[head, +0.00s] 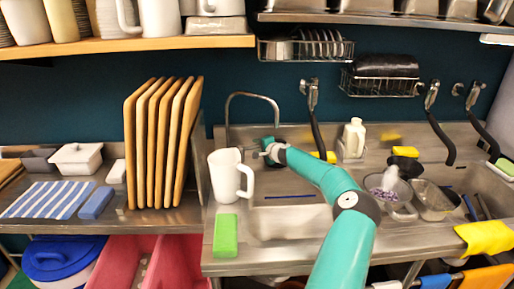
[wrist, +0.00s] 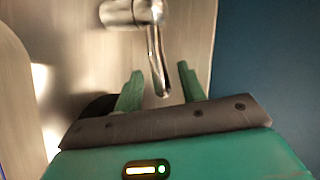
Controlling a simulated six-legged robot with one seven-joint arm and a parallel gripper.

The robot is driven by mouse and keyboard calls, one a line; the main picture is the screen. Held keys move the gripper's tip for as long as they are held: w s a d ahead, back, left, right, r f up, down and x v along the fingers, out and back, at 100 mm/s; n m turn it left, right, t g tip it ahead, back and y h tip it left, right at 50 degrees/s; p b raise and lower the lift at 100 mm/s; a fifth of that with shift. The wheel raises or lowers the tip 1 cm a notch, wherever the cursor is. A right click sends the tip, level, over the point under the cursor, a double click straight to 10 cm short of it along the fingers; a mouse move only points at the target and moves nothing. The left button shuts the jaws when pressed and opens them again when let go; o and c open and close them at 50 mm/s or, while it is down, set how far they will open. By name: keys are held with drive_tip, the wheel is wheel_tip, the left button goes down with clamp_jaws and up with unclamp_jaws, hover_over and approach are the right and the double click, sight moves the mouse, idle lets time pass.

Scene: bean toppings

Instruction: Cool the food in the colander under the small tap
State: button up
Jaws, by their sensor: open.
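The small tap (head: 252,96) is a thin curved metal spout at the back left of the sink. My gripper (head: 268,148) is at its base, behind the white pitcher. In the wrist view my gripper (wrist: 160,74) is open, with one green finger on each side of a shiny metal lever (wrist: 154,52). The lever hangs from a round metal fitting (wrist: 118,13); I cannot tell whether a finger touches it. The colander (head: 400,207) is at the right of the sink, away from my gripper, with small purple-and-white food (head: 384,194) in it.
A tall white pitcher (head: 226,176) and a green sponge (head: 226,236) stand on the left counter beside my arm. A metal container (head: 434,203) is right of the colander. A white bottle (head: 354,138) stands behind the sink. Black-handled sprayers (head: 317,125) hang from the wall.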

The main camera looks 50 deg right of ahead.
drive_tip(key=shift+x, duration=0.8)
clamp_jaws()
drive_tip(key=shift+s+a+r+m+g+h, duration=0.15)
drive_tip(key=shift+a+m+g+h, duration=0.3)
drive_tip(key=shift+m+h, duration=0.3)
drive_tip(key=m+g+h, duration=0.1)
drive_tip(key=a+m+h, duration=0.1)
drive_tip(key=h, duration=0.1)
drive_tip(key=shift+s+a+g, duration=0.25)
drive_tip(key=shift+s+g, duration=0.1)
drive_tip(key=shift+s+m, duration=0.1)
drive_tip(key=shift+m, duration=0.35)
